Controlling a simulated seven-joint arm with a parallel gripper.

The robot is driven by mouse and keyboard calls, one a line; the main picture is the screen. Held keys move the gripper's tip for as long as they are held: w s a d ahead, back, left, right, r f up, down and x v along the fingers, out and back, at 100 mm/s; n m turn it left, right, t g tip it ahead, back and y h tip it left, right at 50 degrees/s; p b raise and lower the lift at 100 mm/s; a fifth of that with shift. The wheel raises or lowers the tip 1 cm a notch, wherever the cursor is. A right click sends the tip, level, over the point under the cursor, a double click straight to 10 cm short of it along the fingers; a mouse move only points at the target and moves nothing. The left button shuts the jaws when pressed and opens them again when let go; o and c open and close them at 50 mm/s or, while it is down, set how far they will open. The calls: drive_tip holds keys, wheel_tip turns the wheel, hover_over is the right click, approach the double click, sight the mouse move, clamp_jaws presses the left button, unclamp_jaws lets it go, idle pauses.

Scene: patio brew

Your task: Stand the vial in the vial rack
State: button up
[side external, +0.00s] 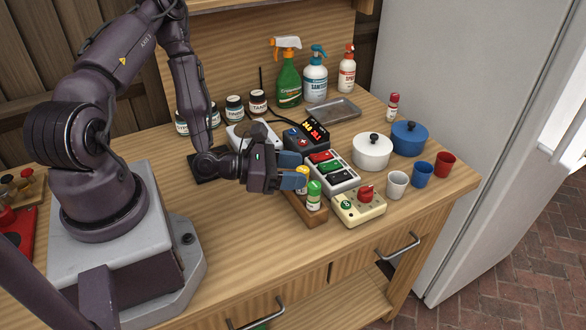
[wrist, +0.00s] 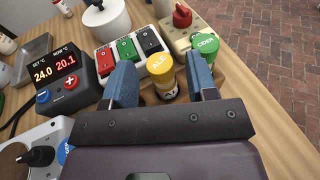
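The wooden vial rack (side external: 314,221) is at the front middle of the table. A green-capped vial (side external: 314,194) stands upright in it, marked CIDER in the wrist view (wrist: 205,45). A yellow-capped vial marked ALE (wrist: 161,66) appears upright at the rack, behind the green one, and shows partly in the side view (side external: 302,173). A red-capped vial (side external: 392,106) stands on the table behind the blue pot. My gripper (wrist: 163,82) is open, its blue fingers on either side of the yellow-capped vial with small gaps.
A power strip with colored switches (side external: 330,173), a cream switch box (side external: 359,208) and a temperature display (side external: 306,135) sit close by. White (side external: 371,153) and blue (side external: 409,139) pots and several cups stand right. Bottles, jars and a metal tray (side external: 330,111) line the back.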

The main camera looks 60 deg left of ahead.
drive_tip(key=shift+r, duration=0.1)
drive_tip(key=shift+s+r, duration=0.15)
drive_tip(key=v, duration=0.6)
drive_tip(key=s+d+r+m+g+h, duration=0.2)
drive_tip(key=d+r+m+g+h, duration=0.15)
drive_tip(key=r+m+g, duration=0.5)
drive_tip(key=s+d+r+m+g+h, duration=0.25)
drive_tip(key=d+r+m+g, duration=0.2)
drive_tip(key=m, duration=0.75)
drive_tip(key=s+a+r+m+t+y, duration=0.1)
drive_tip(key=r+m+t+y, duration=0.1)
drive_tip(key=r+m+y, duration=0.3)
drive_tip(key=s+a+r+m+t+y, duration=0.1)
drive_tip(key=s+a+r+m+y, duration=0.1)
drive_tip(key=r+m+y, duration=0.4)
wheel_tip(320, 180, up, 2)
drive_tip(key=shift+r+t+y, duration=0.15)
drive_tip(key=shift+t+y, duration=0.15)
drive_tip(key=shift+t, duration=0.1)
drive_tip(key=shift+s, duration=0.15)
